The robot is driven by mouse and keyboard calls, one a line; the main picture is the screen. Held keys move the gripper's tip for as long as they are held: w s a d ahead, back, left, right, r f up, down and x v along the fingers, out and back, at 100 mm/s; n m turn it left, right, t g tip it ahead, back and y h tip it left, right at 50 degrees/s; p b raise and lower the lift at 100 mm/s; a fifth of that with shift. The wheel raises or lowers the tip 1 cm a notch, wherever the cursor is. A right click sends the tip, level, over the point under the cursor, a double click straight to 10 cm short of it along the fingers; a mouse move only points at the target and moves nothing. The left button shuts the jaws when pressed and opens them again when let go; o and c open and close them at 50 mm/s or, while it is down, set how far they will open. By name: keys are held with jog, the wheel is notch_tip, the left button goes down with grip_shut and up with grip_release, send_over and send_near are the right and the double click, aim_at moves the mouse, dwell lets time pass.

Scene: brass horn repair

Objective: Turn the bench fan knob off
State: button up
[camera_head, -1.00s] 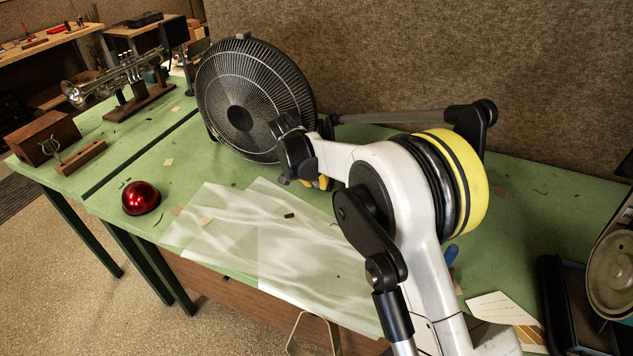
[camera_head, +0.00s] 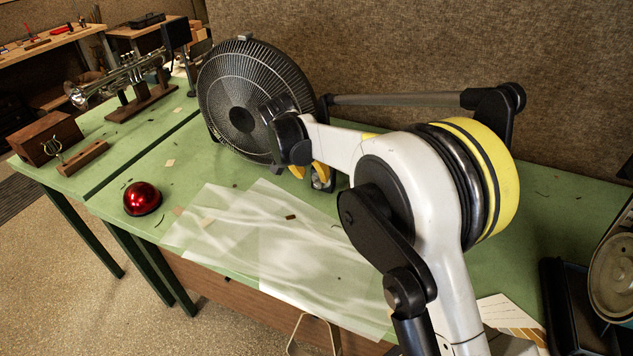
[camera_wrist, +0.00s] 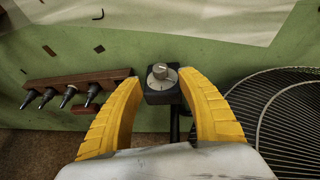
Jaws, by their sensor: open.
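The bench fan (camera_head: 247,85) stands against the back panel on the green bench, with its round black grille facing the room. In the wrist view its grille (camera_wrist: 285,115) fills the right side. A silver-grey knob (camera_wrist: 162,73) sits on a small black box (camera_wrist: 160,94) in the middle of the wrist view. My gripper (camera_wrist: 163,90) is open, with one yellow finger on each side of the knob and a visible gap to each. In the head view my gripper (camera_head: 309,172) is beside the fan's lower right, and my arm hides part of that area.
A wooden rack (camera_wrist: 62,82) of several dark-tipped pieces lies left of the knob in the wrist view. A translucent sheet (camera_head: 285,245) covers the bench front. A red dome (camera_head: 142,198), a trumpet (camera_head: 120,76) and a wooden box (camera_head: 45,138) stand to the left.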

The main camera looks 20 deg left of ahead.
jog(key=v, duration=0.6)
jog(key=shift+r, duration=0.1)
jog(key=s+d+r, duration=0.2)
jog(key=d+r, duration=0.2)
jog(key=d, duration=0.4)
jog(key=s+d+r+y, duration=0.1)
jog(key=s+d+r, duration=0.15)
jog(key=d, duration=0.55)
jog(key=s+d+r, duration=0.2)
jog(key=d+r, duration=0.3)
jog(key=d, duration=0.4)
jog(key=s+d+f+t, duration=0.1)
jog(key=s+d+f, duration=0.2)
jog(key=s+d, duration=0.5)
jog(key=s+d+f+t, duration=0.1)
jog(key=s+d+f, duration=0.2)
jog(key=s+d, duration=0.6)
jog(key=s, duration=0.2)
jog(key=shift+s+d+n+t+y, duration=0.3)
jog(key=shift+y, duration=0.1)
